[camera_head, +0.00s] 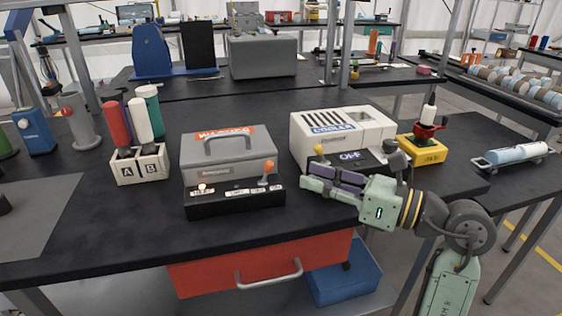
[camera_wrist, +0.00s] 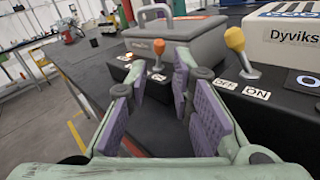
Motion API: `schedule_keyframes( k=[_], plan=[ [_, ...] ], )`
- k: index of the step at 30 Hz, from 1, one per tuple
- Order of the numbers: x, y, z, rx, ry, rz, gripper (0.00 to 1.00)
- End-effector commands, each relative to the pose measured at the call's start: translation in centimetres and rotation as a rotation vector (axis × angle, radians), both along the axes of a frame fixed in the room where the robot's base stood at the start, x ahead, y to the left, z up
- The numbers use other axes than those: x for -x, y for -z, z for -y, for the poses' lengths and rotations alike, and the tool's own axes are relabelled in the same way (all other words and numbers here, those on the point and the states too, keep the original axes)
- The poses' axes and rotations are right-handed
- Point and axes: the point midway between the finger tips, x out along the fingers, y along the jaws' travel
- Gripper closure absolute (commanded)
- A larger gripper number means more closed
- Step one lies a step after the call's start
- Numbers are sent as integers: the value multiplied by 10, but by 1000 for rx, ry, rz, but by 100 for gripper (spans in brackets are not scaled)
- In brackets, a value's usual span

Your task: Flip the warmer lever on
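The warmer (camera_head: 229,153) is a grey box with an orange label and a handle, set behind a black control base. Its lever (camera_head: 268,172) has an orange knob and stands at the right of that base. In the wrist view the orange lever (camera_wrist: 158,52) stands upright beyond my fingertips. My gripper (camera_head: 313,178) is open and empty, to the right of the warmer lever and in front of the cooler. The wrist view shows its purple-padded fingers (camera_wrist: 163,88) spread apart, not touching the lever.
The white cooler (camera_head: 341,133) has a yellow-knobbed lever (camera_wrist: 235,42) with OFF and ON labels, close to my right finger. A white A/B holder (camera_head: 141,166) with coloured cylinders stands left. A yellow block (camera_head: 422,149) stands right. The black table is clear in front of the warmer.

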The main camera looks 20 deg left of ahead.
Motion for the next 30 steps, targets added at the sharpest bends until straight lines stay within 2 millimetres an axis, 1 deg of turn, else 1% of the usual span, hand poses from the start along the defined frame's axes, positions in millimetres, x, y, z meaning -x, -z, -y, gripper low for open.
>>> schedule_keyframes(
  k=[1,6,12,18,26,30],
  plan=[
    [0,-3,-11,0,-5,0,79],
    [-6,-4,-44,-1,-7,-1,79],
    [-11,-3,-74,-2,-6,0,79],
    [-14,-1,-86,-2,-3,0,79],
    [-14,-1,-86,-1,-3,1,79],
    [-14,-1,-86,-1,-3,1,88]
  ],
)
